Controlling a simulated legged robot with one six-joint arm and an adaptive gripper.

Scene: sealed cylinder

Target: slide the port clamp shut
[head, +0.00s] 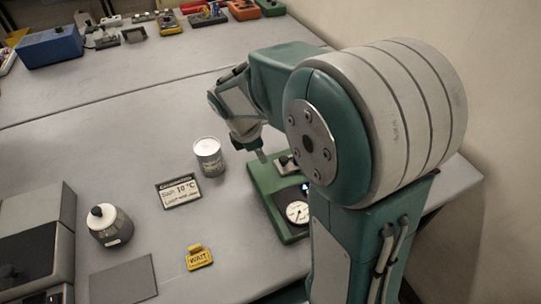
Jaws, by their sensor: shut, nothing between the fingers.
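A green board (264,182) lies on the grey table, partly hidden behind my arm. It carries a round white dial (297,212) and, near its far end, a small dark and metal fitting (288,161). I cannot tell whether this fitting is the port clamp, or how far any clamp is slid. My gripper (262,156) points down by the far left edge of the board, left of the fitting. It is shut and empty. Whether it touches the board or the fitting is not clear.
A grey knobbed container (110,226) and a dark flat pad (124,281) are farther left. The middle of the table is clear.

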